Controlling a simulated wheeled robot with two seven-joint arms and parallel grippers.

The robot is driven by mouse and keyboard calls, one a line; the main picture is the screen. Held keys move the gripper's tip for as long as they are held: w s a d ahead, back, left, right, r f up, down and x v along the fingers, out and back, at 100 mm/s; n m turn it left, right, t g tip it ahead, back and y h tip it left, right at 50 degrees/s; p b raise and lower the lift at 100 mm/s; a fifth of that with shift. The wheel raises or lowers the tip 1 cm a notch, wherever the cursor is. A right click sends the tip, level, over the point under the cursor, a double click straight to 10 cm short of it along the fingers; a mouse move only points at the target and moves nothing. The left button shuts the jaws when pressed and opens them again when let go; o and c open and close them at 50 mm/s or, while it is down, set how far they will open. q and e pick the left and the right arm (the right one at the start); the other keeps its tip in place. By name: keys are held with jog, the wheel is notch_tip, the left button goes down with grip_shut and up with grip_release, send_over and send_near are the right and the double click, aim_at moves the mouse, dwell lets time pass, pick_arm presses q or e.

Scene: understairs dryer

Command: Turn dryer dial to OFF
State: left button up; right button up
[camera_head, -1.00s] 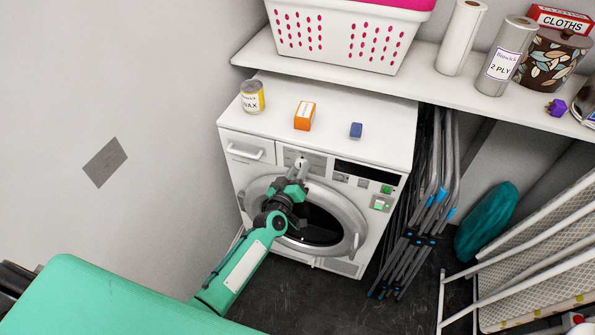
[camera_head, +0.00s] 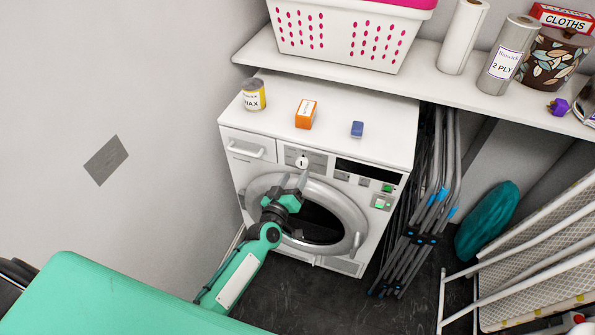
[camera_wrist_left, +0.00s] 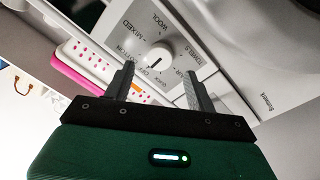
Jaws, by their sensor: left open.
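The dryer (camera_head: 232,180) is white with a round door at its front. Its dial (camera_head: 301,162) is a white knob on the upper control panel. In the left wrist view the dial (camera_wrist_left: 159,54) has printed words around it, such as MIXED, WOOL and TOWELS. A small mark shows on the knob's lower side, towards small lettering near OFF; its exact setting is hard to read. My left gripper (camera_head: 293,182) is open and empty, just below the dial and apart from it. In the left wrist view its fingers (camera_wrist_left: 158,72) stand either side below the knob. My right gripper is not in view.
A shelf (camera_head: 425,88) with a basket (camera_head: 345,35) overhangs behind. Folded metal frames (camera_head: 432,215) stand close on the right. Dark floor is clear in front.

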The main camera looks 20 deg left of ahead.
pick_arm(q)
jog(key=s, duration=0.9)
jog(key=shift+s+a+f+b, duration=0.2)
jog(key=shift+s+a+b, duration=0.15)
jog(key=shift+s+a, duration=0.1)
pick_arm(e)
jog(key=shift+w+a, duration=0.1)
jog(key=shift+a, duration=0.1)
pick_arm(q)
jog(key=shift+f, duration=0.1)
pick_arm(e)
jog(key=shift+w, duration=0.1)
